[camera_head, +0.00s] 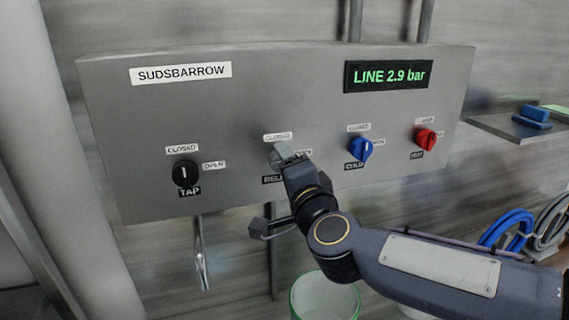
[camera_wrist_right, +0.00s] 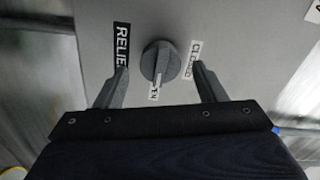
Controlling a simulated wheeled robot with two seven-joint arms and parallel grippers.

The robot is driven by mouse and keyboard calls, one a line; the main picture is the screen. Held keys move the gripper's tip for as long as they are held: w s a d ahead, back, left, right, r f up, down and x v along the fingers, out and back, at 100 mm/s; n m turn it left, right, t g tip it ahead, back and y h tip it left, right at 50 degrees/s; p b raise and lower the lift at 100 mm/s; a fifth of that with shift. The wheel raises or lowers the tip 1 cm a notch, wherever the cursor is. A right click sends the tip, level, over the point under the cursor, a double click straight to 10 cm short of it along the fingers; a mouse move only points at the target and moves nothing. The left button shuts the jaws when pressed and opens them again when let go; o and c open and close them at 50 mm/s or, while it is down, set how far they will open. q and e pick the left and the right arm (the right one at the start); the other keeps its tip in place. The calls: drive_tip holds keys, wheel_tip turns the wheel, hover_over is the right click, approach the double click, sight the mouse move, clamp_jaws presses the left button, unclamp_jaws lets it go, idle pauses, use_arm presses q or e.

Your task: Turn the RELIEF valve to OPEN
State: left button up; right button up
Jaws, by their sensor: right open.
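The RELIEF knob (camera_wrist_right: 160,62) is a round grey knob with a raised ridge, between the RELIEF label (camera_wrist_right: 121,45) and the CLOSED label (camera_wrist_right: 193,60) in the right wrist view. The ridge's pale mark appears to point down toward the partly covered OPEN label (camera_wrist_right: 154,93). My right gripper (camera_wrist_right: 161,76) is open, one finger on each side of the knob, with visible gaps. In the head view my right gripper (camera_head: 283,155) is in front of the panel at this valve and hides most of the knob. My left gripper is not in view.
The grey panel (camera_head: 260,90) carries a display (camera_head: 390,75) reading LINE 2.9 bar. The black TAP knob (camera_head: 185,173) is left; the blue COLD knob (camera_head: 360,149) and red HOT knob (camera_head: 425,138) are right. A spout (camera_head: 201,255) hangs below; a green-rimmed container (camera_head: 325,300) stands lower.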

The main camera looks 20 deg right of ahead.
drive_tip(key=s, duration=0.5)
drive_tip(key=shift+s+d+p, duration=0.1)
drive_tip(key=shift+s+p, duration=0.05)
drive_tip(key=shift+p, duration=0.15)
drive_tip(key=s+d+f+n+g+y+p, duration=0.1)
drive_tip(key=s+d+f+n+g+p, duration=0.1)
drive_tip(key=s+f+n+g, duration=0.4)
drive_tip(key=s+d+f+n+g+y+p, duration=0.2)
drive_tip(key=s+f+n+g, duration=0.4)
drive_tip(key=s+f, duration=0.4)
drive_tip(key=s+d+n+p, duration=0.1)
drive_tip(key=s+p, duration=0.1)
drive_tip(key=s, duration=0.2)
drive_tip(key=shift+d, duration=0.2)
